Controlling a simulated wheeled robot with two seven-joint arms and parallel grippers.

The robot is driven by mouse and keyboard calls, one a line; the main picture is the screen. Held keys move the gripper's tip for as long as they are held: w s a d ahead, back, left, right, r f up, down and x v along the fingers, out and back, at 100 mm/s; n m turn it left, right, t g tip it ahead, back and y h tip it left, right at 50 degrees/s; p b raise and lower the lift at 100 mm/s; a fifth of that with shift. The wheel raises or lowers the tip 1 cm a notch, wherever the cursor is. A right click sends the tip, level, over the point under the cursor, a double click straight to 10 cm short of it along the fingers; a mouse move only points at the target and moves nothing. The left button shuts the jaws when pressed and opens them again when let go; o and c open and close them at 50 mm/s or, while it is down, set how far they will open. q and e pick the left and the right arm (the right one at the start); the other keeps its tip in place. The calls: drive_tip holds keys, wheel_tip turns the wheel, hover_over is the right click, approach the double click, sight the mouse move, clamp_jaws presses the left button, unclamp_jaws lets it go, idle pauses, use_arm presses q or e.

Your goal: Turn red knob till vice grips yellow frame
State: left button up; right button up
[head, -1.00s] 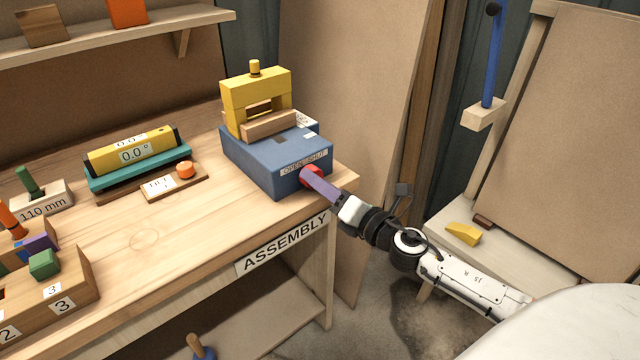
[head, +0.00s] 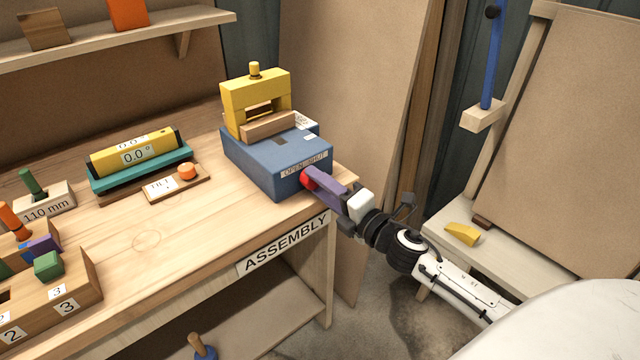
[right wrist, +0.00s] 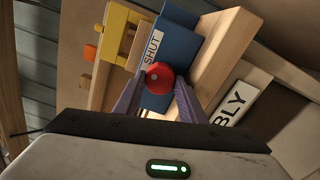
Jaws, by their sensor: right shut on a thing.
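The red knob (right wrist: 159,77) is on the front face of the blue vice (head: 262,165), by the OPEN-SHUT label. It also shows in the head view (head: 307,180), partly hidden by a finger. My right gripper (head: 318,188) is shut on the knob; its two purple fingers flank it in the right wrist view (right wrist: 158,90). The yellow frame (head: 240,95) stands upright on top of the vice, behind a wooden jaw block (head: 268,126). I cannot tell whether the jaw touches the frame. My left gripper is not in view.
The vice sits at the right end of the workbench (head: 190,230), above the ASSEMBLY label. A yellow and teal level (head: 140,160) and a small plate with an orange knob (head: 187,171) lie to its left. A stool with a yellow piece (head: 462,234) stands at right.

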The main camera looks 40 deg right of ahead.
drive_tip(key=o, duration=1)
drive_tip(key=shift+o, duration=0.2)
drive_tip(key=shift+f, duration=0.1)
